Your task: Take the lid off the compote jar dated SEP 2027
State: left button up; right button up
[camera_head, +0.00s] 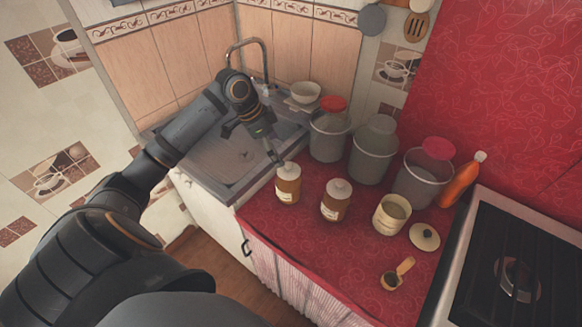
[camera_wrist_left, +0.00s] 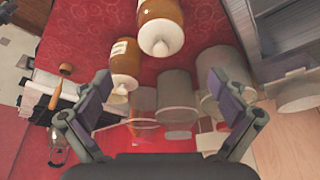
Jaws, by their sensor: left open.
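Two brown jars with white knobbed lids stand upright on the red counter: a left one (camera_head: 287,190) and a middle one (camera_head: 335,205). Their pale labels are too small to read, so I cannot tell which is dated SEP 2027. A cream container (camera_head: 391,214) stands open to their right, with a round pale lid (camera_head: 425,237) lying beside it. My left gripper (camera_head: 272,153) is open and empty, just above and behind the left jar. In the left wrist view both lidded jars show inverted, the nearer (camera_wrist_left: 160,22) above the space between the fingers (camera_wrist_left: 165,95). My right gripper is not in view.
Several grey bins (camera_head: 373,155) stand behind the jars, close to the wall. An orange bottle (camera_head: 458,187) stands by the stove (camera_head: 515,270). A sink (camera_head: 235,160) is at the left.

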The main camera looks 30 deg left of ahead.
aim_at(288, 165)
pick_arm(q)
jog(key=x, duration=0.3)
jog(key=shift+w+d+f, duration=0.2)
jog(key=shift+w+f, duration=0.15)
jog(key=shift+f, duration=0.2)
jog(key=p+x, duration=0.1)
jog(key=x, duration=0.3)
jog(key=shift+w+d+f, duration=0.1)
jog(key=shift+f, duration=0.2)
jog(key=c, duration=1)
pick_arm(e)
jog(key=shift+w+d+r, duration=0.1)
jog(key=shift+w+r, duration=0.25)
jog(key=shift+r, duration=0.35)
